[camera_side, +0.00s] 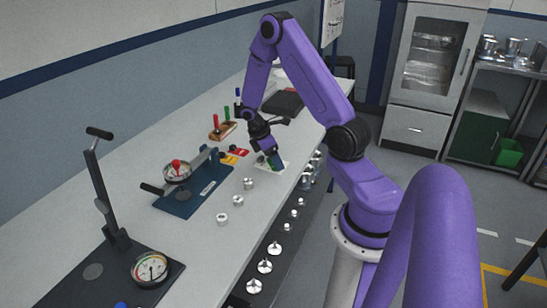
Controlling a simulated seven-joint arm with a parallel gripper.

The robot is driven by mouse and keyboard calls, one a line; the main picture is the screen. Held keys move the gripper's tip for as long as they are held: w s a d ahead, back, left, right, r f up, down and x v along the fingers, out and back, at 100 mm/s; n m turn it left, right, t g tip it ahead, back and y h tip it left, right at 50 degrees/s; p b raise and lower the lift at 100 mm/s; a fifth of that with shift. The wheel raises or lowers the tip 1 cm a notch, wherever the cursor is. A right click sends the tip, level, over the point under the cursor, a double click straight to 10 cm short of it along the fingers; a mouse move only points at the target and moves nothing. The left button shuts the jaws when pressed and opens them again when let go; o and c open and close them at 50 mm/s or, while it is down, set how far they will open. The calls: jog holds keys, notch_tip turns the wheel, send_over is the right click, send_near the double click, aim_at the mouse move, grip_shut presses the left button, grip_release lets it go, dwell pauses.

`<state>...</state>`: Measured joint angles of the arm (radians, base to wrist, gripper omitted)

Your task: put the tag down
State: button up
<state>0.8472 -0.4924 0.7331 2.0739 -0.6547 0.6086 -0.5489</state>
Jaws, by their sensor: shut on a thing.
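My gripper (273,160) points down low over the bench, above a small pale plate (284,168) near the bench's right edge. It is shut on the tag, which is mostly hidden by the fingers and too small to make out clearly. A bit of green shows beside the fingertips; I cannot tell whether it belongs to the tag or the plate. I cannot tell whether the tag touches the plate. Red and yellow flat pieces (238,152) lie on the bench just left of my gripper.
A blue fixture (195,198) with a red-knobbed round part stands left. Small metal housings (248,184) stand on the bench in front. A dark press with a dial gauge (150,268) is nearest. A wooden holder (222,131) with coloured handles stands behind. More metal parts line the bench's right side.

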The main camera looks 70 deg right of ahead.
jog(key=shift+f, duration=0.1)
jog(key=shift+f, duration=0.1)
jog(key=o, duration=1)
